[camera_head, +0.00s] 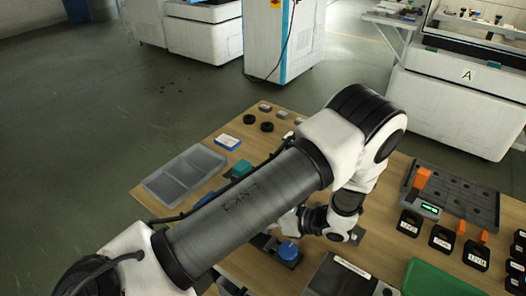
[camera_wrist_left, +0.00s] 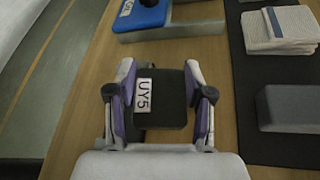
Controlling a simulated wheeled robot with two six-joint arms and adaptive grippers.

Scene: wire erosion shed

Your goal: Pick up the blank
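A dark block with a white label reading UY5 (camera_wrist_left: 172,98) lies between the two purple-lined fingers of my left gripper (camera_wrist_left: 160,70) in the left wrist view. It looks like the blank. A finger stands close along each side of it; whether they press on it I cannot tell. In the head view my left arm reaches across the table and hides the block and most of the gripper. My right gripper is not in view.
In the left wrist view a blue labelled piece (camera_wrist_left: 141,14) stands beyond the block; folded cloths (camera_wrist_left: 279,29) and a grey block (camera_wrist_left: 289,108) lie on a dark mat at right. The head view shows a divided grey tray (camera_head: 184,173), black labelled boxes (camera_head: 442,238) and a green tray (camera_head: 440,279).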

